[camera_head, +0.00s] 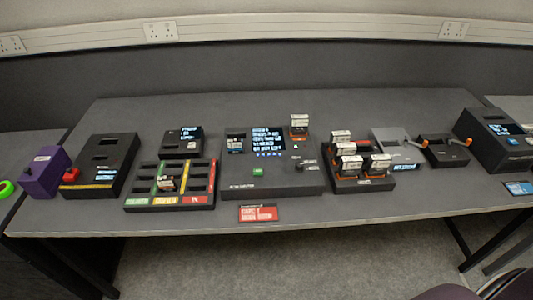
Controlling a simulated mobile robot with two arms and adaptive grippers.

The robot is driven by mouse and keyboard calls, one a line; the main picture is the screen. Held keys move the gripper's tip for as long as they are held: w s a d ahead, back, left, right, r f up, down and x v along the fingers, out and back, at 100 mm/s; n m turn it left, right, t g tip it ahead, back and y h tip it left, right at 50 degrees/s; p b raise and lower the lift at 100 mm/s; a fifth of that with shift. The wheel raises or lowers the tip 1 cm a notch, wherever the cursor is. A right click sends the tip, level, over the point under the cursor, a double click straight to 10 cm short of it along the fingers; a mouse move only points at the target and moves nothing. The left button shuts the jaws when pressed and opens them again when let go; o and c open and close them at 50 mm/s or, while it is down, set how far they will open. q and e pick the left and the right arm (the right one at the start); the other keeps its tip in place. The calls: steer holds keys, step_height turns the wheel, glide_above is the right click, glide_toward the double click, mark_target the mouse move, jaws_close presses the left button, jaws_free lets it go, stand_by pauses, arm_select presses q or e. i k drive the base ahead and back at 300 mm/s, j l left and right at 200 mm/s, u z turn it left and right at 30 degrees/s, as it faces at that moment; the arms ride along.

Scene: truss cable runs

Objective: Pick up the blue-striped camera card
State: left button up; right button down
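Several small cards with white labels stand upright. One card (235,143) is in the left slot of the central console; a bluish tint shows near it, but a stripe is too small to make out. Another card (299,121) stands at the console's back right, above an orange-red base. Several cards (350,162) stand in a black holder (350,186) to the right, with orange at their bases. I cannot tell which card is blue-striped. Neither gripper is in view.
The central console (285,181) has a lit screen. A red card (258,213) lies near the front edge. Bare table shows along the front.

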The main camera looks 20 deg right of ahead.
mark_target(233, 147)
steer(key=i+l+z, duration=0.25)
steer(key=i+l, duration=0.2)
steer(key=i+l+z, duration=0.3)
steer(key=i+l, duration=0.2)
